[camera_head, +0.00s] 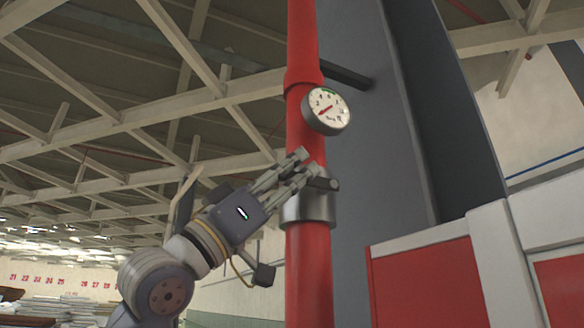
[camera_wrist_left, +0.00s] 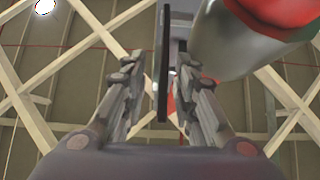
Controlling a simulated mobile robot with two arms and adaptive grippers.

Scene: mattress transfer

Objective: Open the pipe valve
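A red vertical pipe (camera_head: 307,262) with a silver collar (camera_head: 318,210) stands right of centre in the head view. The silver part also shows at the upper right of the left wrist view (camera_wrist_left: 222,45). My left gripper (camera_head: 308,168) is raised at the pipe, just above the collar, and hides part of it. In the left wrist view its two fingers (camera_wrist_left: 157,78) are apart. A thin dark plate, seemingly the valve handle (camera_wrist_left: 163,60), stands edge-on between them, nearer the right finger. Whether that finger touches it I cannot tell. My right gripper is in neither view.
A round pressure gauge (camera_head: 327,110) sits on the pipe above my left gripper. A dark grey column (camera_head: 385,150) rises close behind the pipe. Red and white panels (camera_head: 425,280) stand at the lower right. The space left of the pipe is open under roof beams.

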